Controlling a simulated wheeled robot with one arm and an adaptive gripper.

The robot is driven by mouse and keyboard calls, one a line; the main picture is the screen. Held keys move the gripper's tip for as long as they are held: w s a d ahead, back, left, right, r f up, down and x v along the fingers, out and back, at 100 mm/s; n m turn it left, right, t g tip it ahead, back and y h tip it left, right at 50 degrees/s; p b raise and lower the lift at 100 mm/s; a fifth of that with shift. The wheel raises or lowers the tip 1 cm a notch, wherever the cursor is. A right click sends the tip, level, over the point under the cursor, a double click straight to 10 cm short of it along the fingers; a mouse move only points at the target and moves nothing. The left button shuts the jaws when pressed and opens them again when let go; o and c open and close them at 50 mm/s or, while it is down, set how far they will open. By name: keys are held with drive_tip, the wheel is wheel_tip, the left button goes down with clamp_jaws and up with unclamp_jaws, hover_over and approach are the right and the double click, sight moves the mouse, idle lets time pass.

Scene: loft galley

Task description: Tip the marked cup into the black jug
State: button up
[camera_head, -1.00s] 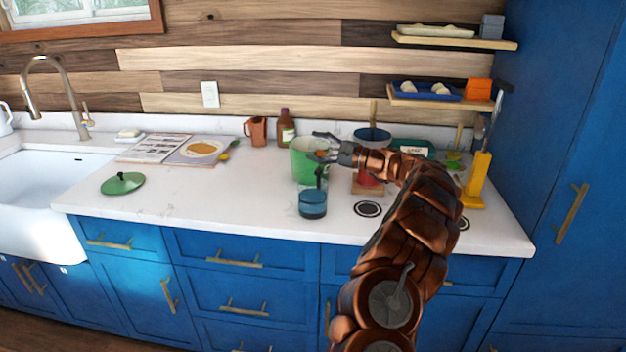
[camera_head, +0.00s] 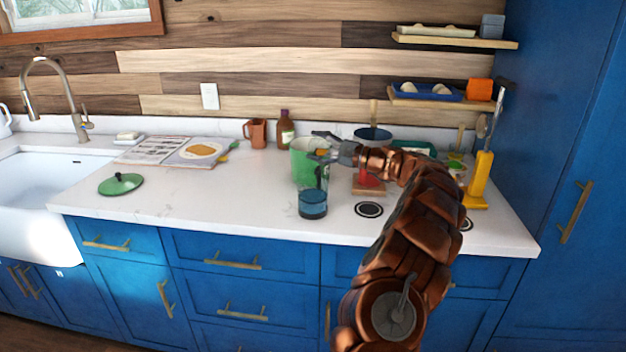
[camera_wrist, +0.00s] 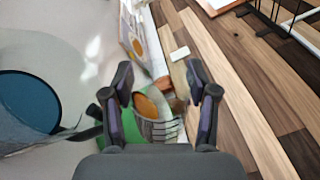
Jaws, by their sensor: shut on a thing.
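My gripper (camera_head: 322,147) is above the counter at the green pot, and its fingers (camera_wrist: 160,85) show in the wrist view. It is shut on a clear cup with dark measuring lines (camera_wrist: 168,131). Something orange-brown shows in or through the cup. In the head view the cup is small and hard to make out. A clear jug with a dark handle and blue contents (camera_head: 313,205) stands on the counter just in front of and below my gripper. Its round blue inside (camera_wrist: 28,101) shows at the left of the wrist view, beside the cup. I cannot see liquid flowing.
The green pot (camera_head: 301,165) stands right behind the jug. A copper mug (camera_head: 256,133) and a brown bottle (camera_head: 285,128) are at the wall. A yellow stand (camera_head: 480,180) is at the right. The counter left of the jug is mostly free, with a green lid (camera_head: 120,184).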

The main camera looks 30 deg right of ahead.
drive_tip(key=shift+s+a+f+n+b, duration=0.15)
drive_tip(key=shift+f+n+b, duration=0.5)
drive_tip(key=shift+b, duration=1.05)
drive_tip(key=shift+s+a+r+n+b, duration=0.15)
drive_tip(key=shift+s+a+n+b, duration=0.3)
drive_tip(key=shift+b, duration=0.6)
drive_tip(key=shift+a+r+n+b, duration=0.2)
drive_tip(key=shift+n+b, duration=0.4)
drive_tip(key=shift+b, duration=0.45)
drive_tip(key=shift+s+a+r+n+b, duration=0.15)
drive_tip(key=shift+n+b, duration=0.55)
drive_tip(key=shift+b, duration=0.4)
drive_tip(key=shift+s+a+n+b, duration=0.1)
drive_tip(key=shift+n+b, duration=0.6)
drive_tip(key=shift+b, duration=0.35)
drive_tip(key=shift+w+r+m+p, duration=0.1)
drive_tip(key=shift+r+m+p, duration=0.2)
drive_tip(key=shift+p, duration=0.65)
drive_tip(key=shift+d+m+p, duration=0.15)
drive_tip(key=shift+m+p, duration=0.25)
drive_tip(key=shift+p, duration=0.2)
drive_tip(key=p, duration=0.1)
drive_tip(key=m+p, duration=0.2)
drive_tip(key=shift+w+d+f, duration=0.2)
drive_tip(key=shift+w+d, duration=0.05)
drive_tip(key=shift+d, duration=0.05)
drive_tip(key=shift+f, duration=0.3)
drive_tip(key=shift+w+d+r+p, duration=0.1)
drive_tip(key=shift+d+p, duration=0.05)
drive_tip(key=shift+p, duration=0.15)
